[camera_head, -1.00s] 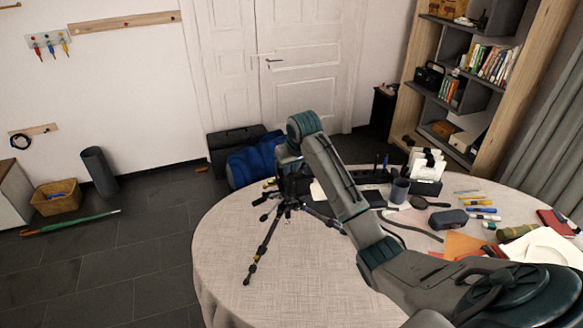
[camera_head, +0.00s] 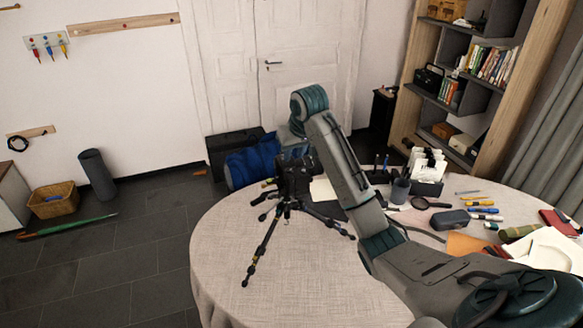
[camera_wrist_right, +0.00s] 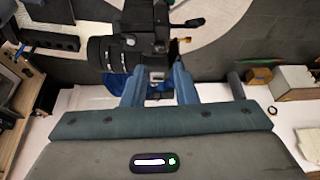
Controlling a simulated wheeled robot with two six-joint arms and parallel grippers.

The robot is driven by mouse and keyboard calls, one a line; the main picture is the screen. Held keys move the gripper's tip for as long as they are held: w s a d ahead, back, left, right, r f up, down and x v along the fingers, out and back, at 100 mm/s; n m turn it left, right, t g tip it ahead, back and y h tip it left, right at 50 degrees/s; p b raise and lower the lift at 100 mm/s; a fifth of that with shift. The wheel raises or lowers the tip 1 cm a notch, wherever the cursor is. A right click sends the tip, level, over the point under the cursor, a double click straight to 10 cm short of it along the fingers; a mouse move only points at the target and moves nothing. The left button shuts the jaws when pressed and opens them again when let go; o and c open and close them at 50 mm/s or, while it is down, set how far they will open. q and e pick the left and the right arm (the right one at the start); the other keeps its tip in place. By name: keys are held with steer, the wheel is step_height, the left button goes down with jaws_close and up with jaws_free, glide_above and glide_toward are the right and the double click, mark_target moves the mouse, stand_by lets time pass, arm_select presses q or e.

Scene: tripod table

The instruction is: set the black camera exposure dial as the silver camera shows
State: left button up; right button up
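The black camera (camera_head: 294,176) sits on a tripod (camera_head: 272,228) on the round table. In the right wrist view the black camera (camera_wrist_right: 112,54), with its ribbed lens to the left, fills the top middle. My right gripper (camera_wrist_right: 158,74) is just in front of it, its two blue fingers apart on either side of a small part under the camera body. I cannot tell whether they touch it. In the head view the right gripper is mostly hidden by my arm and the camera. I cannot make out the dial's setting or a silver camera. My left gripper is not in view.
The round table (camera_head: 235,255) is clear at its front left. To the right of my arm lie a dark cup (camera_head: 400,190), a magnifying glass (camera_head: 422,203), a dark case (camera_head: 450,219), pens and papers. A blue bag (camera_head: 250,166) is behind the table.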

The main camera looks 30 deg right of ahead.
steer(key=p+v, duration=0.2)
steer(key=v, duration=0.2)
steer(key=shift+s+r, duration=0.1)
stand_by(0.3)
